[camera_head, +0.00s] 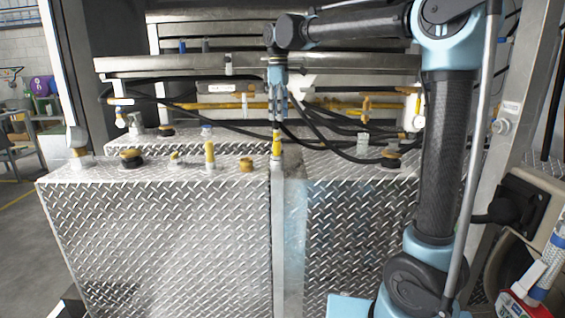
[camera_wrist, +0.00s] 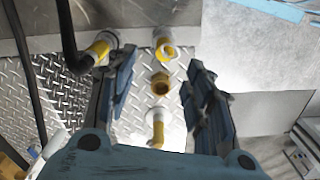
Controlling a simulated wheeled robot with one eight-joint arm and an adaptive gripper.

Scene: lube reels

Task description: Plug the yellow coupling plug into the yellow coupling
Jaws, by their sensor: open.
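My gripper (camera_head: 277,118) points down over the tank tops, and its open jaws also show in the wrist view (camera_wrist: 160,60). In the head view a yellow-banded fitting (camera_head: 276,147) stands upright just below the fingertips. Another upright yellow-banded fitting (camera_head: 210,153) stands to its left, with a short brass-yellow fitting (camera_head: 246,164) between them. In the wrist view a yellow ring fitting (camera_wrist: 165,48), a brass-yellow hex fitting (camera_wrist: 160,84) and a yellow fitting (camera_wrist: 157,130) line up between the jaws. A yellow-and-white fitting (camera_wrist: 101,48) is beside the left finger. I cannot tell which is plug or coupling.
Black hoses (camera_head: 345,150) loop over the right tank (camera_head: 360,240). The left tank (camera_head: 150,240) carries dark caps (camera_head: 131,158) and a small fitting (camera_head: 174,157). A metal rail (camera_head: 200,64) crosses behind my gripper. A grey upright (camera_head: 525,100) stands at right.

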